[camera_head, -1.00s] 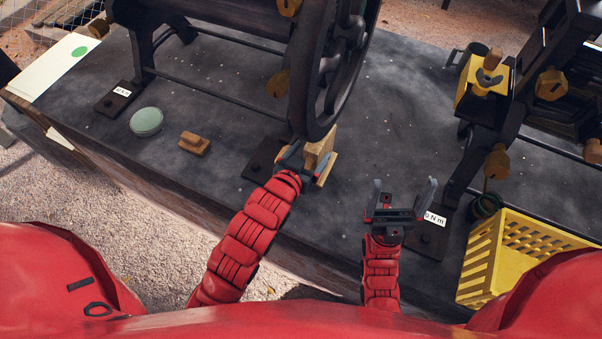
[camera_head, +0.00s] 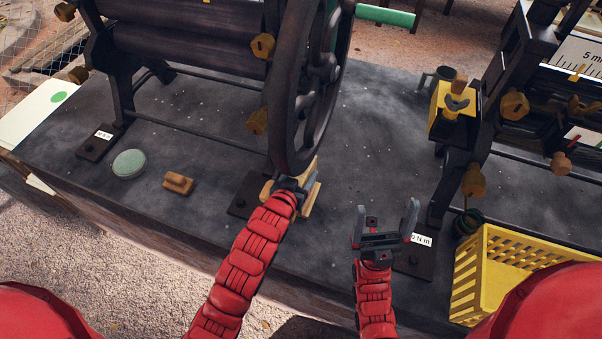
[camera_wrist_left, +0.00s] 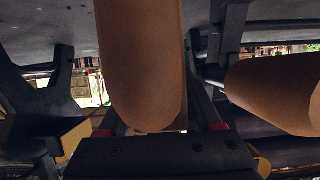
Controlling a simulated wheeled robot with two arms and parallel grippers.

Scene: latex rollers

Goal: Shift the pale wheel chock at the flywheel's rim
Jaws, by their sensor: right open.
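The pale wooden wheel chock (camera_head: 311,195) sits on the dark bench at the foot of the dark flywheel (camera_head: 284,110). My left gripper (camera_head: 294,182) is at the chock, under the rim, and hides its middle; pale wood shows on both sides. In the left wrist view a large tan rounded piece (camera_wrist_left: 140,65) lies in front of the gripper's palm, and a second one (camera_wrist_left: 280,92) is at the right. Whether the fingers are closed on the chock cannot be seen. My right gripper (camera_head: 386,236) is open and empty over the bench, right of the chock.
A small wooden block (camera_head: 178,183) and a pale green disc (camera_head: 129,163) lie left on the bench. A yellow crate (camera_head: 487,275) stands at the right by a machine frame with wooden knobs. The bench between flywheel and frame is mostly clear.

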